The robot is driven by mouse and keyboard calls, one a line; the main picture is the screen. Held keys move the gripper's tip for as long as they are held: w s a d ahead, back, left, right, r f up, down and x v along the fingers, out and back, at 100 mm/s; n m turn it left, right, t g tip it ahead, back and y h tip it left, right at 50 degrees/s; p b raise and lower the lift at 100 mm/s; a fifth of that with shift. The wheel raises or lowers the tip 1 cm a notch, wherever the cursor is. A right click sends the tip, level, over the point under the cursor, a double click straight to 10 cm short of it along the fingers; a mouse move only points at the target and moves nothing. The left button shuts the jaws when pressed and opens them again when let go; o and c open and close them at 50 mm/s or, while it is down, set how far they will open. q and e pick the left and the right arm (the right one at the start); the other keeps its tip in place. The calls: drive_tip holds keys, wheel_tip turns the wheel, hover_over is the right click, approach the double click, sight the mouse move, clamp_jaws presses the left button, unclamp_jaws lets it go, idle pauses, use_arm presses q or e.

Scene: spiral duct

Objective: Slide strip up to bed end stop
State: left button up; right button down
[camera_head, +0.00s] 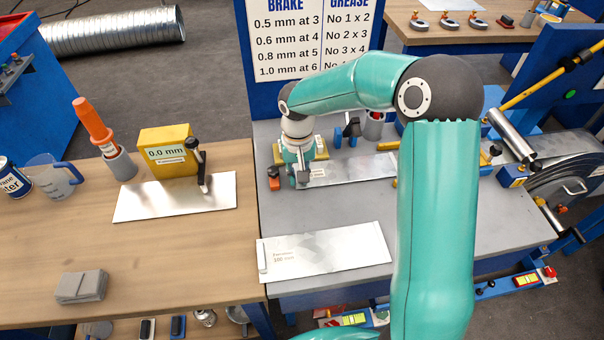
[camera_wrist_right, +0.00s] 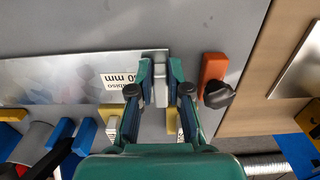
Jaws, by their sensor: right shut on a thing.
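A shiny metal strip (camera_head: 350,170) with a printed label lies flat on the grey bed (camera_head: 410,210). It also shows in the right wrist view (camera_wrist_right: 60,80). My right gripper (camera_head: 297,176) is over its left end in the head view. In the right wrist view, the gripper (camera_wrist_right: 160,82) is shut on the raised grey tab (camera_wrist_right: 160,68) at the strip's end. An orange stop (camera_wrist_right: 213,72) with a black knob stands just beyond the outer finger, apart from the tab; it also shows in the head view (camera_head: 274,180). My left gripper is not in view.
A second labelled strip (camera_head: 330,252) lies nearer on the grey bed. A wooden table (camera_head: 190,255) adjoins on the left, with another strip (camera_head: 180,198) and a yellow gauge block (camera_head: 165,150). Yellow and blue parts stand along the bed's back edge.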

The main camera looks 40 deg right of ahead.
drive_tip(key=shift+w+a, duration=0.15)
drive_tip(key=shift+a, duration=0.2)
drive_tip(key=c, duration=1)
unclamp_jaws()
drive_tip(key=shift+c, duration=0.2)
wheel_tip(320, 180, up, 12)
